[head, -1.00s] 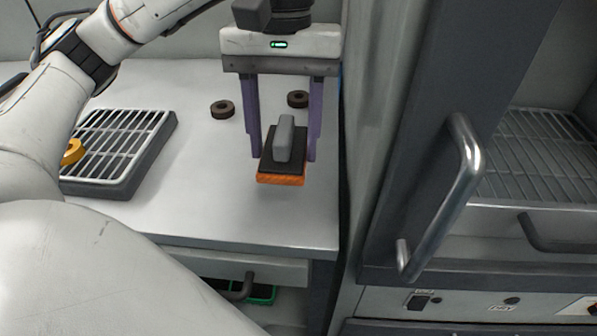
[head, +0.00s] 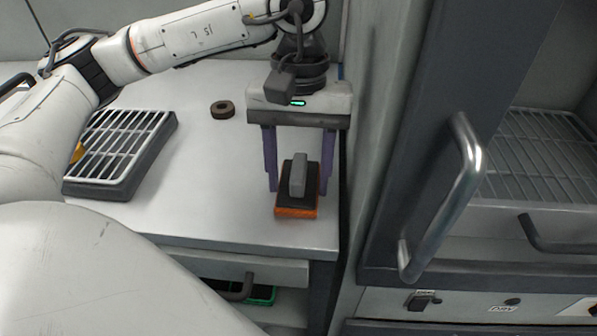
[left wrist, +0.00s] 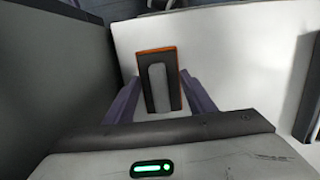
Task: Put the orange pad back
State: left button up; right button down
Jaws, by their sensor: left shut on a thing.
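The orange pad (head: 296,211) has an orange base, a dark top and a grey block-shaped handle. It is at the right end of the white worktop, near the front edge. My left gripper (head: 297,190) points down over it and is shut on it, with one purple finger at each side. In the left wrist view the pad (left wrist: 160,52) lies between the fingertips (left wrist: 160,80). I cannot tell whether its underside touches the worktop. My right gripper is not in view.
A grey slatted rack (head: 118,152) with a yellow piece (head: 77,152) stands at the left. A dark ring (head: 222,109) lies behind. A cabinet with a metal handle (head: 447,200) rises at the right. A drawer (head: 270,268) is below. The middle of the worktop (head: 215,190) is clear.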

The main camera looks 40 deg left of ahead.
aim_at(300, 162)
pick_arm(q)
jog(key=o, duration=0.6)
jog(key=shift+f, duration=0.2)
jog(key=o, duration=0.4)
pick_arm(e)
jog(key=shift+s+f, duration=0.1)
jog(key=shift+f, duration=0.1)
pick_arm(q)
jog(key=shift+r, duration=0.15)
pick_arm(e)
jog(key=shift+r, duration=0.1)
pick_arm(q)
jog(key=shift+r+p, duration=0.25)
jog(key=shift+p, duration=0.1)
jog(key=r, duration=0.3)
jog(key=r+p, duration=0.1)
jog(key=r, duration=0.3)
jog(key=w+r, duration=0.1)
jog(key=r, duration=0.2)
jog(key=shift+a+r+p, duration=0.3)
jog(key=shift+r, duration=0.1)
jog(key=shift+w+r, duration=0.1)
jog(key=shift+r, duration=0.3)
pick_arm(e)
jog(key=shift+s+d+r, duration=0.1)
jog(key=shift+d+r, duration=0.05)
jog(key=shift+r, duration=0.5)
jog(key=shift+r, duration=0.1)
